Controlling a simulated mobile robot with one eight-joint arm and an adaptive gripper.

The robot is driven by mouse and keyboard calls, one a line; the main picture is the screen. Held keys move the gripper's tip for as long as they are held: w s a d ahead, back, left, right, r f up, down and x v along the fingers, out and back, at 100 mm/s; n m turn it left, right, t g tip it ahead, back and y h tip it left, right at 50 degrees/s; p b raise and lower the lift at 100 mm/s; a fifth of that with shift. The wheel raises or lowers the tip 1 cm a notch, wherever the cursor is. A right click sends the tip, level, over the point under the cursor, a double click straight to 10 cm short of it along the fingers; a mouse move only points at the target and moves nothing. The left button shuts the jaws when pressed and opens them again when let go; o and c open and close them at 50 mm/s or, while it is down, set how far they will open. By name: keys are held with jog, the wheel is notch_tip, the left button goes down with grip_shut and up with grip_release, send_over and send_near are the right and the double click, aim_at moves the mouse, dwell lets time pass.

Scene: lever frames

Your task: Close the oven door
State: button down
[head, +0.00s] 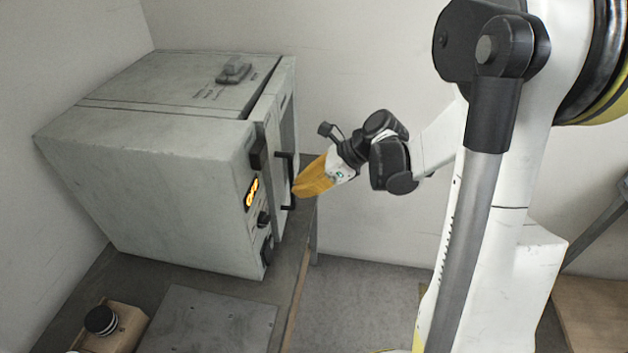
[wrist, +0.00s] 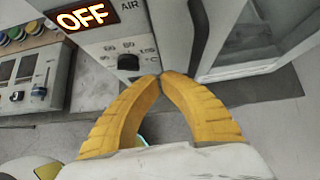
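The oven (head: 160,150) is a large grey box on a table at the left of the head view. Its door (head: 287,110) is at its right front and appears slightly ajar, with a dark gap along the top edge. A black bar handle (head: 291,163) is on the door. My gripper (head: 296,191) is right by the handle; contact cannot be told. In the wrist view, my gripper's yellow fingertips (wrist: 161,76) meet with nothing visible between them. The control panel (wrist: 120,45) with a lit OFF display is ahead and left; a pale upright edge and panel are to the right.
The table (head: 300,260) has a flat grey plate (head: 210,318) and a box with a black button (head: 101,320) in front of the oven. A control box with coloured buttons (wrist: 35,30) shows at left in the wrist view. The floor right of the table is clear.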

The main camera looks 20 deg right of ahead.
aim_at(265, 190)
jog(key=shift+w+a+f, duration=0.1)
jog(key=shift+w+a, duration=0.55)
jog(key=shift+a, duration=0.3)
jog(key=shift+w+a+f, duration=0.1)
jog(key=shift+w+a, duration=0.5)
jog(key=shift+a, duration=0.35)
jog(key=shift+w+a+b, duration=0.2)
jog(key=shift+w+a, duration=0.15)
jog(key=shift+a, duration=0.3)
jog(key=shift+w+a+b, duration=0.2)
jog(key=shift+w+a, duration=0.15)
jog(key=shift+a, duration=0.3)
jog(key=shift+d, duration=0.1)
